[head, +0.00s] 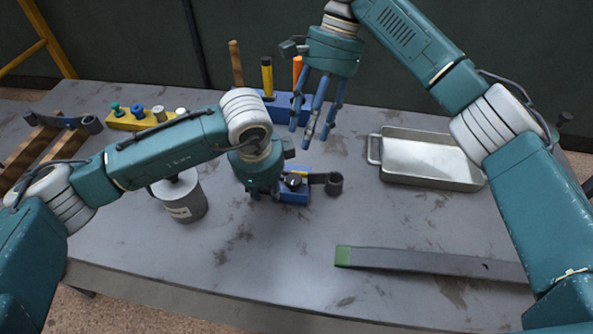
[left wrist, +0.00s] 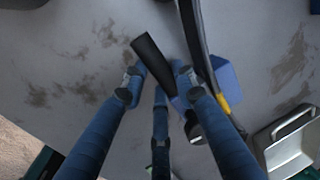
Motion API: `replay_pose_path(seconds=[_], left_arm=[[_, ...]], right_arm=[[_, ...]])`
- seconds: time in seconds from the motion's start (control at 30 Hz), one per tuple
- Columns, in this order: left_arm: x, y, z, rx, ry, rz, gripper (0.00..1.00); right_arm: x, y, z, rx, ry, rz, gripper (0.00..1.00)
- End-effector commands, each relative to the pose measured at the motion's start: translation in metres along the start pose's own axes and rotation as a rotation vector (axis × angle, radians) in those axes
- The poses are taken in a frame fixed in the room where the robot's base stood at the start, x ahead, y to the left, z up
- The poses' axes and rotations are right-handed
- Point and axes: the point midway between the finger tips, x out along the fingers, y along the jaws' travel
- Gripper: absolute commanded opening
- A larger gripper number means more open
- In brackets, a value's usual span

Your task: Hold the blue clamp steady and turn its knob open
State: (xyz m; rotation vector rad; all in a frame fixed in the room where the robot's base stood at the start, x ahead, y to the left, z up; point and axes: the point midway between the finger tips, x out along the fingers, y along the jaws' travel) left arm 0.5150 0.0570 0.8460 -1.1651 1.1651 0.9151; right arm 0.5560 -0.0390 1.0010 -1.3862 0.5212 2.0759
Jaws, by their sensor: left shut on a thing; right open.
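The blue clamp (head: 295,193) stands near the middle of the table, with a dark arm (head: 318,180) ending in a ring to its right. My left gripper (head: 264,194) is at its left side, fingers pointing down and shut on it. The fingers partly hide the clamp. In the left wrist view, the fingers close around a dark bar (left wrist: 152,57), with blue clamp body (left wrist: 228,84) beside them. I cannot tell the knob clearly from the other dark parts. My right gripper (head: 311,130) is open and empty, fingers down, above and behind the clamp.
A blue tool block (head: 283,106) with upright handles stands behind. A grey can (head: 182,206) is left of the clamp, a metal tray (head: 430,183) right. A grey bar (head: 425,264) lies in front. A yellow block (head: 125,124) with several knobs sits back left. The front middle is clear.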

Motion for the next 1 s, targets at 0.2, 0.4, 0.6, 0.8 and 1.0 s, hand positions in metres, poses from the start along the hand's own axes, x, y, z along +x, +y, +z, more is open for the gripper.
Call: replay_pose_path(seconds=[0.2,0.4,0.6,0.8,1.0], left_arm=[[0.000,0.000,-0.001,0.002,0.003,0.000,0.00],[0.000,0.000,-0.001,0.002,0.003,0.000,0.00],[0.000,0.000,-0.001,0.002,0.003,0.000,0.00],[0.000,0.000,-0.001,0.002,0.003,0.000,0.00],[0.000,0.000,-0.001,0.002,0.003,0.000,0.00]], right_arm=[[0.041,0.002,-0.001,-0.001,-0.001,0.004,0.48],[0.080,0.002,-0.001,-0.002,0.000,0.004,0.48],[0.105,0.001,0.000,-0.002,0.000,0.002,0.48],[0.113,0.001,0.000,-0.002,0.000,0.000,0.48],[0.113,0.001,-0.001,-0.003,0.000,0.000,0.48]])
